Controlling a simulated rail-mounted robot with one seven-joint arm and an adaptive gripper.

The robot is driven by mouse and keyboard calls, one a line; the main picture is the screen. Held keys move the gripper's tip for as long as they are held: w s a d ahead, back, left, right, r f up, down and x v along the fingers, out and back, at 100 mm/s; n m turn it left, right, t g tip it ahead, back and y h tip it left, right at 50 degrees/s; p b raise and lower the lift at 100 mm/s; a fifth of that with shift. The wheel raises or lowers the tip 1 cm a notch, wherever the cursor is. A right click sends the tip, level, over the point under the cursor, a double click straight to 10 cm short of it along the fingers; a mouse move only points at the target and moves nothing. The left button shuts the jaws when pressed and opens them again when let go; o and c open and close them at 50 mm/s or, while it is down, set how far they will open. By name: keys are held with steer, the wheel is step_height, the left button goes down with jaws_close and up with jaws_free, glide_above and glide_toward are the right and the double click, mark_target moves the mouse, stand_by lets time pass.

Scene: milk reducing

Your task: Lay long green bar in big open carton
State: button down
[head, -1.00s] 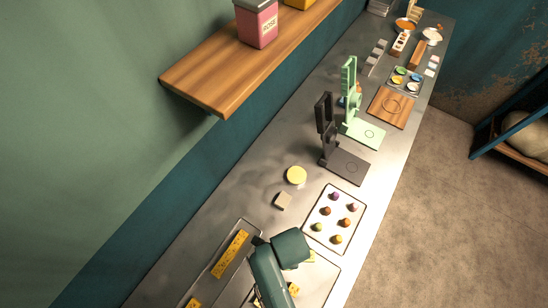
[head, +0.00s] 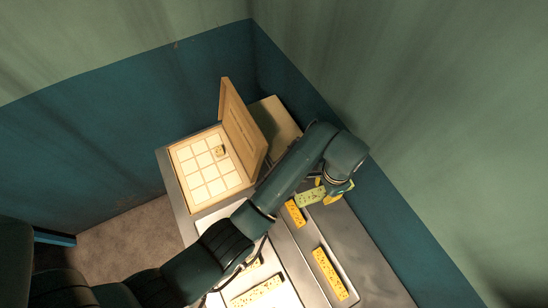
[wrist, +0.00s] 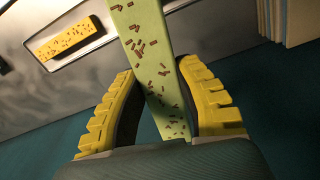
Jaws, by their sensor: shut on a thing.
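The long green bar (wrist: 150,45), pale green with brown sprinkles, is between my gripper's two yellow fingers. My gripper (wrist: 157,72) is shut on it, and the bar runs away from the fingers past the top of the wrist view. In the head view my gripper (head: 335,196) is near the back wall, with the green bar (head: 310,197) sticking out to its left. An open wooden box (head: 205,172) with a raised lid and a white grid of compartments stands left of my arm. One small piece sits in the grid. A plain beige carton (head: 278,128) is partly hidden behind the lid.
Yellow bars (head: 329,273) lie in a long tray, one close to my gripper (head: 295,213). More speckled bars (head: 256,291) lie at the bottom of the head view. Teal walls meet behind the box. Bare metal counter (head: 365,250) lies to the right.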

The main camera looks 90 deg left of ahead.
steer(key=s+a+r+n, duration=0.5)
steer(key=s+a+n, duration=0.2)
steer(key=a, duration=0.1)
steer(key=s+a+r+n, duration=0.6)
steer(key=s+a+n, duration=0.1)
steer(key=a, duration=0.2)
steer(key=s+a+n+b, duration=0.15)
steer(key=s+a, duration=0.25)
steer(key=s, duration=0.6)
steer(key=s+a+n, duration=0.3)
steer(key=s, duration=0.8)
steer(key=s+a+f+n, duration=0.2)
steer(key=s+f+n, duration=0.3)
steer(key=s+f, duration=0.1)
steer(key=n+b, duration=0.3)
steer(key=n, duration=1.1)
glide_above(210, 173)
step_height(210, 173, down, 16)
step_height(210, 173, down, 10)
steer(key=shift+w+r+b, duration=0.1)
steer(key=shift+r+b, duration=0.05)
steer(key=shift+b, duration=0.2)
